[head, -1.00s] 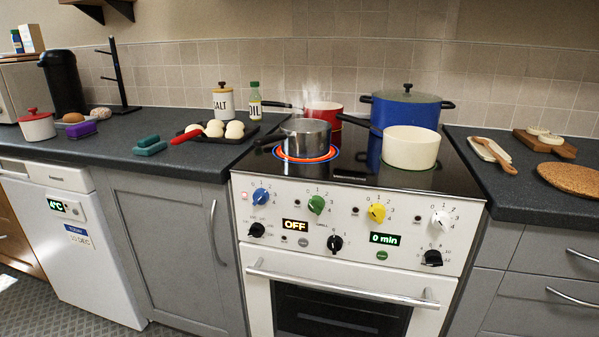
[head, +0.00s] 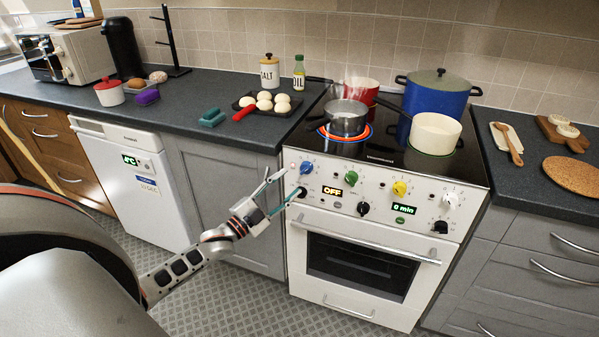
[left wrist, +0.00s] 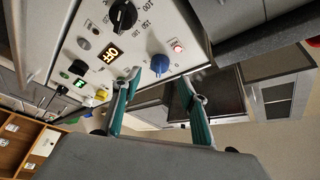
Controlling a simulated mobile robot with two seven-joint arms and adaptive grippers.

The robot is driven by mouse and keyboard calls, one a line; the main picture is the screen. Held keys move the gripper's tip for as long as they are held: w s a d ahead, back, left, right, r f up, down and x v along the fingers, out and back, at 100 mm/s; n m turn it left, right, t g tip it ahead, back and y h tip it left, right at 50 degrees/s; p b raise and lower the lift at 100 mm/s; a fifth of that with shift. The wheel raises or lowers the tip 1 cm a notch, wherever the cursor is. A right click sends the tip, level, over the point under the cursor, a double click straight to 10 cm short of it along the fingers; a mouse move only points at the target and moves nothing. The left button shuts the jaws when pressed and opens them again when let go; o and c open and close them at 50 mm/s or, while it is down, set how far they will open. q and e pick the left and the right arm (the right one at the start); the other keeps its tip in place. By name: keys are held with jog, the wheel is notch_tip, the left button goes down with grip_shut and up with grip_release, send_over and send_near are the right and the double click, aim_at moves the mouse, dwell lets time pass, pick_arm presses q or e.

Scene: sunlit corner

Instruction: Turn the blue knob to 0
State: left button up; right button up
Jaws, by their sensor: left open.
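The blue knob (head: 306,168) is the leftmost in the upper row on the white cooker front. It also shows in the left wrist view (left wrist: 159,64), just beyond and between the two fingertips. My left gripper (head: 291,182) is open and empty, a little in front of the panel. In the left wrist view its teal-padded fingers (left wrist: 156,88) are spread, one to each side of the knob's line. I cannot see them touching it. The knob's pointer is too small to read. My right gripper is out of view.
A black knob (head: 299,192) sits just below the blue one, and a green knob (head: 351,177) is to its right. A steaming steel pan (head: 346,116) stands on a glowing ring. The oven handle (head: 365,242) sticks out below the panel.

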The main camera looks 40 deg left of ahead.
aim_at(302, 172)
pick_arm(q)
jog(key=x, duration=0.6)
jog(key=c, duration=1.1)
